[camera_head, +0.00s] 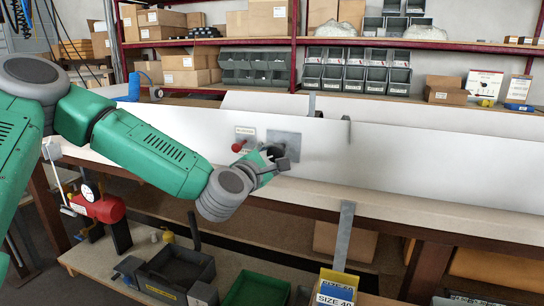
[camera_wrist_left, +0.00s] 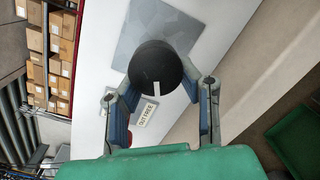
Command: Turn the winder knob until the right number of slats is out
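The winder knob (camera_wrist_left: 155,66) is a dark round knob with a white mark on its rim. It stands on a grey metal plate (camera_wrist_left: 180,25), which also shows in the head view (camera_head: 291,140), on a long white panel (camera_head: 400,155). My left gripper (camera_wrist_left: 157,72) has one finger on each side of the knob; it also shows in the head view (camera_head: 277,157), covering much of the knob. I cannot tell whether both pads press on it. A red knob (camera_head: 238,146) sits left of the plate. No separate slats can be made out. My right gripper is not in view.
A label reading "OUT FREE" (camera_wrist_left: 147,114) is near the knob. A metal bracket (camera_head: 343,235) hangs at the bench's front edge. Below are a black bin (camera_head: 178,272), a green bin (camera_head: 257,289) and a yellow box (camera_head: 336,289). Shelves with cartons and grey bins (camera_head: 357,78) stand behind.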

